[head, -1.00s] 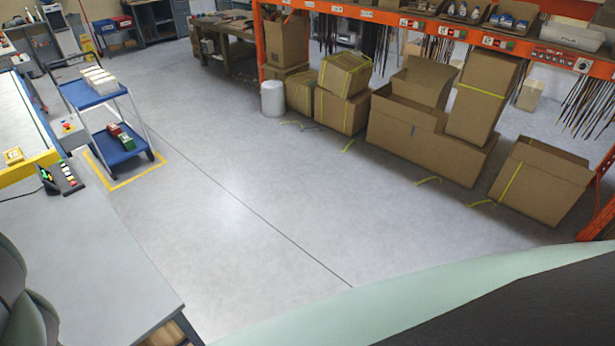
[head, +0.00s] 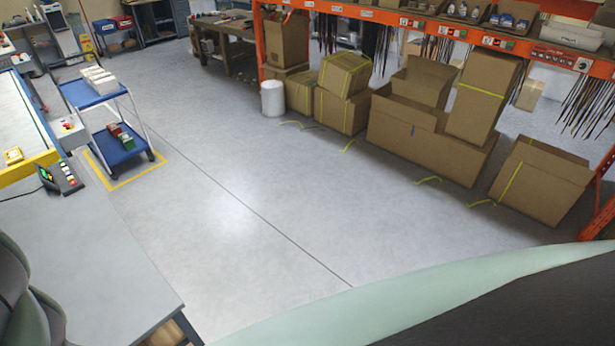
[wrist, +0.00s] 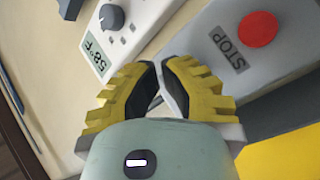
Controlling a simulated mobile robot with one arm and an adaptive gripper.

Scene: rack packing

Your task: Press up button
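My gripper (wrist: 160,82) shows in the wrist view with yellow ribbed fingers and dark pads. Its fingertips are together and nothing is seen between them. A grey panel with a red round button (wrist: 257,29) and the word STOP lies beyond the right finger. No button marked up can be made out in the wrist view. In the head view a small dark button box (head: 61,178) with green, red and pale buttons stands on the grey table at the left; its markings are too small to read. My gripper is outside the head view.
A white thermostat panel (wrist: 120,32) with a knob and a 58°F display is beyond the left finger. In the head view, a blue cart (head: 122,150) stands behind the grey table (head: 85,250). Cardboard boxes (head: 425,130) line the orange rack. The middle floor is clear.

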